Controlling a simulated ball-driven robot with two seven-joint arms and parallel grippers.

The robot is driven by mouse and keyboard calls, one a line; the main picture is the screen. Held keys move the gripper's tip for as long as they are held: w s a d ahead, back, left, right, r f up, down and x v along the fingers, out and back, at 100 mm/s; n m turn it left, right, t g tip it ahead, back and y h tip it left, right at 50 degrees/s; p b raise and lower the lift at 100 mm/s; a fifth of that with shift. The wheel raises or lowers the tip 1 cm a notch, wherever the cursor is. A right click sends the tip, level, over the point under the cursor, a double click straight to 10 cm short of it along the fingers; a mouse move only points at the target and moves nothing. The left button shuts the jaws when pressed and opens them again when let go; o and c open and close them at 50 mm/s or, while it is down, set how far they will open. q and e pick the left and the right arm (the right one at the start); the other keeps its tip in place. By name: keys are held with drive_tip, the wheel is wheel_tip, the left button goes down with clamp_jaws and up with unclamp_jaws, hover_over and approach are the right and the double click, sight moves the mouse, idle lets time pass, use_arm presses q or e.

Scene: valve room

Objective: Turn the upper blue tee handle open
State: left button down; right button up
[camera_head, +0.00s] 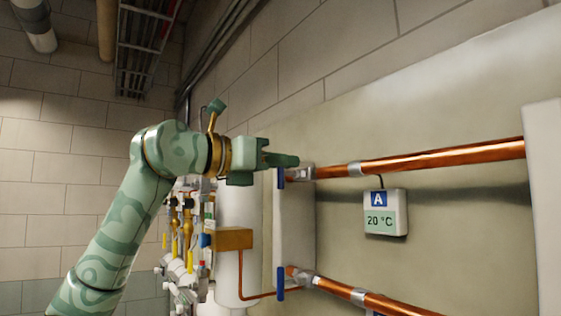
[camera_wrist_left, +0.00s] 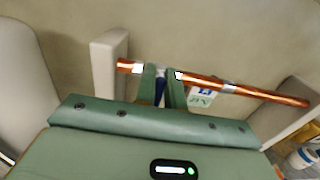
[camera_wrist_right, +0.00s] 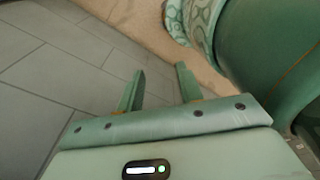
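The upper blue tee handle (camera_head: 281,179) hangs upright at the left end of the upper copper pipe, by the pale grey box. My left gripper (camera_head: 282,160) reaches it from the left, and its fingers cover the handle's top part. In the left wrist view the handle (camera_wrist_left: 160,92) stands between the two close fingers, which look shut on it. A lower blue handle (camera_head: 280,294) sits at the lower copper pipe's end, apart from the gripper. My right gripper (camera_wrist_right: 157,85) is open and empty over a tiled floor.
A gauge box marked A, 20 °C (camera_head: 385,213), hangs below the upper copper pipe (camera_head: 440,158). A white panel (camera_head: 543,200) stands at the right. White tanks and yellow-handled valves (camera_head: 187,235) stand behind my left arm.

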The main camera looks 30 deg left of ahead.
use_arm(q)
drive_tip(key=shift+n, duration=0.3)
drive_tip(key=shift+w+a+f+n+b, duration=0.15)
drive_tip(key=shift+a+f+n+b, duration=0.35)
drive_tip(key=shift+n, duration=2.35)
drive_tip(key=shift+w+a+f+n+b, duration=0.15)
drive_tip(key=shift+n+b, duration=0.6)
drive_tip(key=shift+n, duration=2.15)
drive_tip(key=shift+w+a+f+n+b, duration=0.25)
drive_tip(key=shift+f+n+b, duration=0.25)
drive_tip(key=shift+n, duration=2.35)
drive_tip(key=shift+r, duration=0.1)
drive_tip(key=c, duration=1.5)
unclamp_jaws()
drive_tip(key=shift+a, duration=0.1)
